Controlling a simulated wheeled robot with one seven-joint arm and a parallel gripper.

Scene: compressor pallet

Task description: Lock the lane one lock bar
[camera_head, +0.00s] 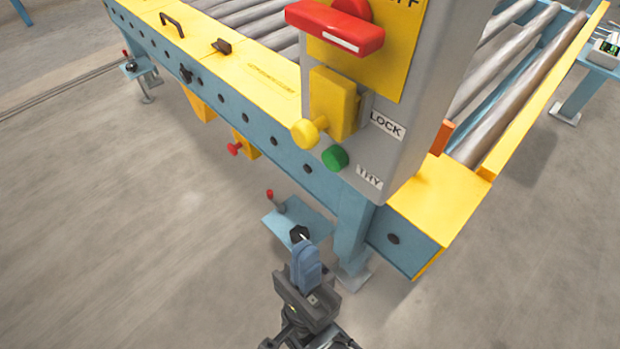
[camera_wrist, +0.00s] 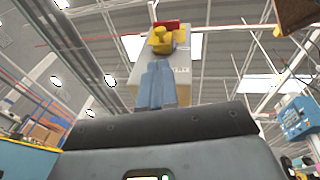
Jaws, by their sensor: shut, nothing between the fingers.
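A grey control box (camera_head: 400,130) stands on the corner of the conveyor frame. On its face a yellow lock bar (camera_head: 335,103) with a round yellow knob sits beside the LOCK label (camera_head: 386,125). A green button (camera_head: 335,157) is below it, near the TRY label (camera_head: 369,176). A red switch handle (camera_head: 335,25) lies across the yellow plate above. My gripper (camera_head: 306,252) is low in front of the frame, below the box and apart from it. Its blue fingers (camera_wrist: 157,68) are shut and empty. The wrist view looks up at the yellow bar (camera_wrist: 160,40) beyond the fingertips.
The blue and yellow conveyor rail (camera_head: 265,135) runs to the upper left, with rollers behind it. A red-knobbed yellow part (camera_head: 245,149) hangs from the rail. A blue foot bracket (camera_head: 275,218) is close to my gripper. The floor at left is clear.

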